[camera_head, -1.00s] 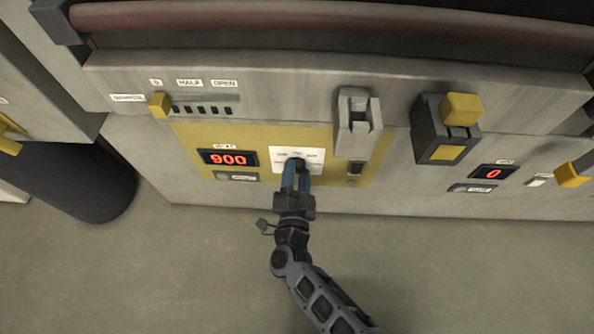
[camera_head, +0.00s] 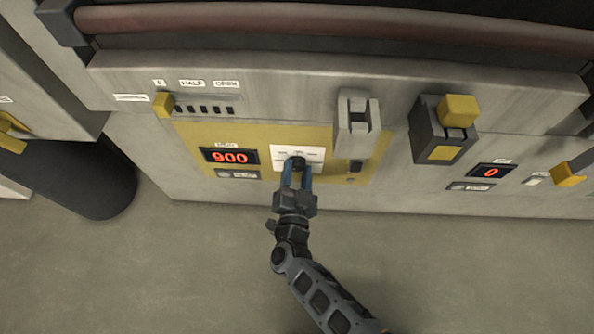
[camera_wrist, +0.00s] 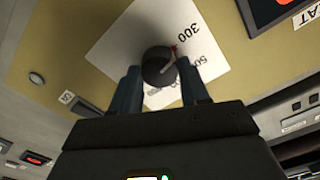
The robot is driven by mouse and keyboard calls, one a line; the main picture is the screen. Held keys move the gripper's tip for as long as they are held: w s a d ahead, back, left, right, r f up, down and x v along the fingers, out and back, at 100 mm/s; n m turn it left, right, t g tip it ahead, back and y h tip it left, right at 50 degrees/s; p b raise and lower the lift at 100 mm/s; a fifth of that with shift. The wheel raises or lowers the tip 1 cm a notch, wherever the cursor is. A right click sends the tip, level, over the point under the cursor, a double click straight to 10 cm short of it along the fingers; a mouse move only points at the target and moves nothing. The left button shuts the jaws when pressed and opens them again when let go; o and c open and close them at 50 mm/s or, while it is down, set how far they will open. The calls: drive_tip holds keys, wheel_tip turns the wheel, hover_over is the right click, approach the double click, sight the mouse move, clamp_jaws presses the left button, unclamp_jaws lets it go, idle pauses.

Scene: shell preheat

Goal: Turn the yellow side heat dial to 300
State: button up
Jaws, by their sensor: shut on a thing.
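The heat dial is a small dark round knob (camera_wrist: 158,65) on a white label plate (camera_wrist: 112,45) in the yellow panel. My gripper (camera_head: 298,170) is shut on the knob, with one blue finger on each side; it also shows in the wrist view (camera_wrist: 160,86). In the wrist view a small red mark sits at the knob's edge, close to the printed 300 (camera_wrist: 182,33). A pale line on the knob's side is partly visible; its exact heading is hard to tell. The red display (camera_head: 229,157) left of the dial reads 900.
A grey latch-like bracket (camera_head: 357,125) and a dark block with yellow parts (camera_head: 441,130) stick out to the right. A yellow slider (camera_head: 163,105) is at upper left. Another display (camera_head: 491,171) reads 0. The floor in front is clear.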

drive_tip(key=shift+f, duration=0.1)
drive_tip(key=o, duration=1)
drive_tip(key=shift+o, duration=0.2)
drive_tip(key=shift+s, duration=0.1)
drive_tip(key=s, duration=0.7)
drive_tip(key=shift+s+a, duration=0.15)
drive_tip(key=shift+s, duration=0.15)
